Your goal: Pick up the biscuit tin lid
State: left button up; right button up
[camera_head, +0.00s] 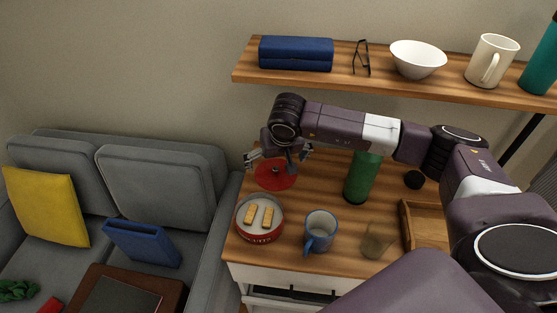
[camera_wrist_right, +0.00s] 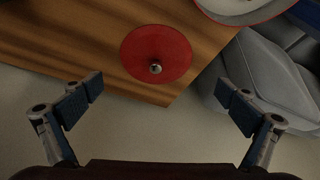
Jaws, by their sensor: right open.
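The biscuit tin lid (camera_head: 272,177) is a red disc with a small metal knob, lying on the wooden desk behind the tin. It also shows whole in the right wrist view (camera_wrist_right: 157,54), near the desk's corner. The round biscuit tin (camera_head: 259,220) is red, open, with two biscuits inside; its edge shows at the top of the right wrist view (camera_wrist_right: 243,10). My right gripper (camera_head: 278,158) is above the lid, open and empty. In the right wrist view its fingers (camera_wrist_right: 160,105) are wide apart, with the lid beyond and between them. My left gripper is not in view.
A green bottle (camera_head: 361,178), a blue-grey mug (camera_head: 320,231), a glass (camera_head: 376,241) and a wooden tray (camera_head: 407,222) stand right of the lid. A shelf (camera_head: 375,80) with a bowl and mug hangs above. A grey sofa (camera_head: 160,187) adjoins the desk's left.

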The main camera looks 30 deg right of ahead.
aim_at(277, 171)
jog(key=shift+w+d, duration=0.25)
jog(key=shift+w, duration=0.05)
jog(key=shift+f, duration=0.15)
jog(key=shift+w+f+b, duration=0.15)
jog(key=shift+f+b, duration=0.55)
jog(key=shift+b, duration=0.15)
jog(key=shift+w+f, duration=0.1)
jog(key=shift+f, duration=0.1)
jog(key=shift+w+f, duration=0.15)
jog(key=shift+f, duration=0.2)
jog(key=b+x, duration=0.1)
jog(key=x, duration=0.1)
jog(key=b+x, duration=0.1)
jog(key=shift+d+f+b, duration=0.25)
jog(key=shift+f+b, duration=0.1)
jog(key=shift+f, duration=0.05)
jog(key=shift+w+f, duration=0.15)
jog(key=shift+f, duration=0.1)
jog(key=shift+d+r, duration=0.1)
jog(key=c, duration=2.1)
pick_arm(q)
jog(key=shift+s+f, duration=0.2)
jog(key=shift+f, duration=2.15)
pick_arm(e)
grip_shut()
